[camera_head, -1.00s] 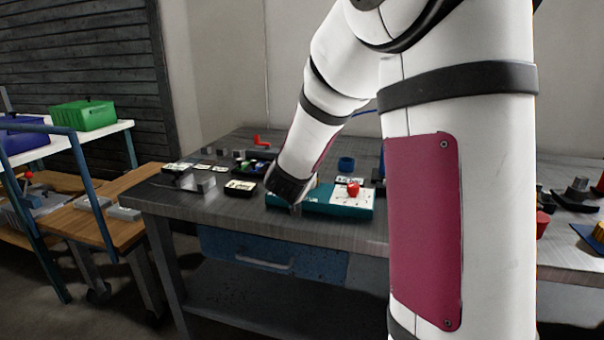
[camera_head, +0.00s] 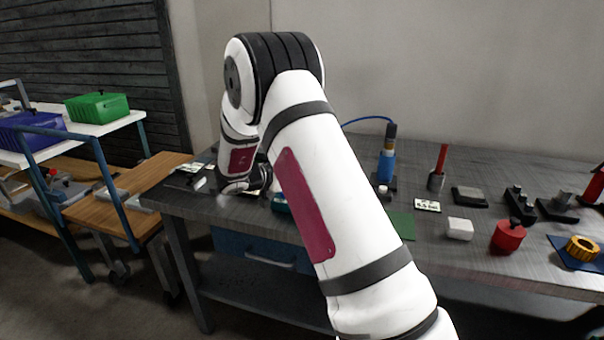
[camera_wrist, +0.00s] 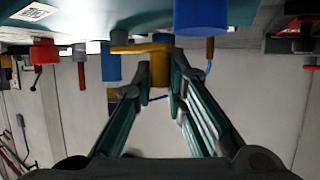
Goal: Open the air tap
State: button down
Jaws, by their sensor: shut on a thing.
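In the wrist view a yellow, brass-coloured piece (camera_wrist: 160,67) with a flat arm reaching left sits between my fingertips. It looks like the tap's handle. My gripper (camera_wrist: 160,72) is shut on it, one dark green finger on each side. A blue cylinder (camera_wrist: 201,17) is close above and right of the fingertips. Another blue part (camera_wrist: 111,65) is to their left. In the head view my arm hides the tap and my fingers.
The workbench (camera_head: 470,255) bears a blue bottle-like unit (camera_head: 387,165) with a hose, a white block (camera_head: 460,228), a red weight (camera_head: 508,236) and a yellow ring (camera_head: 582,248). A cart with green (camera_head: 97,107) and purple bins stands left.

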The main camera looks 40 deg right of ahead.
jog(key=shift+w+d+m+g, duration=0.15)
jog(key=shift+d+m+g, duration=0.05)
jog(key=shift+m+g, duration=0.35)
jog(key=shift+d+g, duration=0.1)
jog(key=shift+g, duration=0.15)
jog(key=c, duration=1.6)
grip_release()
jog(key=v, duration=1.2)
jog(key=shift+f, duration=0.15)
jog(key=shift+w, duration=0.1)
